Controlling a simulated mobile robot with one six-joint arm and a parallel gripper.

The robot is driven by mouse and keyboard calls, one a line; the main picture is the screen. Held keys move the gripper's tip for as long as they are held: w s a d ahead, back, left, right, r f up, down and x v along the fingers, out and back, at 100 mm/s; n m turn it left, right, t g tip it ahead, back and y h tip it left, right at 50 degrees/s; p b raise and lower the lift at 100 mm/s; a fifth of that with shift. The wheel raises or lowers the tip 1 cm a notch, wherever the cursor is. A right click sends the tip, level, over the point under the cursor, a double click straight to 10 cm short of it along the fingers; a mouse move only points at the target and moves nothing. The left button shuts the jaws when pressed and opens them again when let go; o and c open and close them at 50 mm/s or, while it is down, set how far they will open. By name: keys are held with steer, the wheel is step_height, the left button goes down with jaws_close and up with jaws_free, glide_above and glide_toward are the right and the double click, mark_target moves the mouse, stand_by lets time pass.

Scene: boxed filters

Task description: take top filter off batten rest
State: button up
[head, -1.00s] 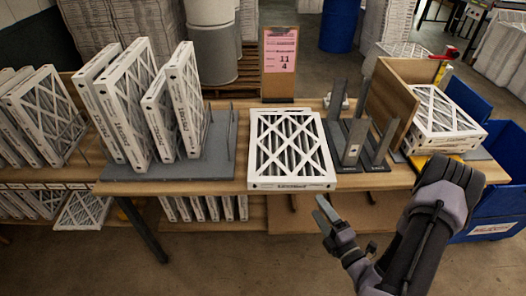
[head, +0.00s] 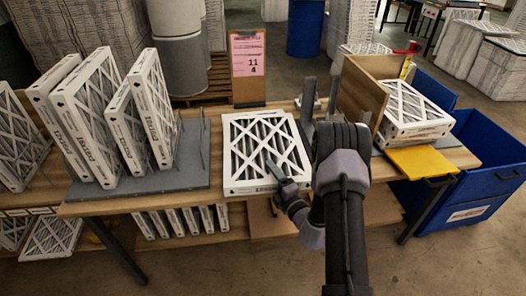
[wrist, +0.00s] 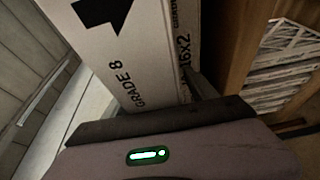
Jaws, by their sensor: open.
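A white-framed pleated filter (head: 262,187) lies flat on the wooden bench, its label edge facing me; what it rests on is hidden, and I cannot make out battens. My gripper (head: 277,178) is open at this filter's front right part, one dark finger seen over its face. I cannot tell whether it touches. In the wrist view a white filter edge (wrist: 130,60) with a black arrow and "GRADE 8" fills the upper middle, just beyond the gripper. At the right a stack of flat filters (head: 410,128) sits beside a brown wooden panel (head: 372,92).
Upright filters (head: 145,118) stand in a grey rack (head: 195,168) at left. Dark upright posts (head: 305,118) stand behind my arm. A sign (head: 248,68) stands at the back. A yellow plate (head: 420,160) and a blue bin (head: 480,188) are at right. More filters fill the lower shelf.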

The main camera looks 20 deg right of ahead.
jaws_close()
stand_by(0.3)
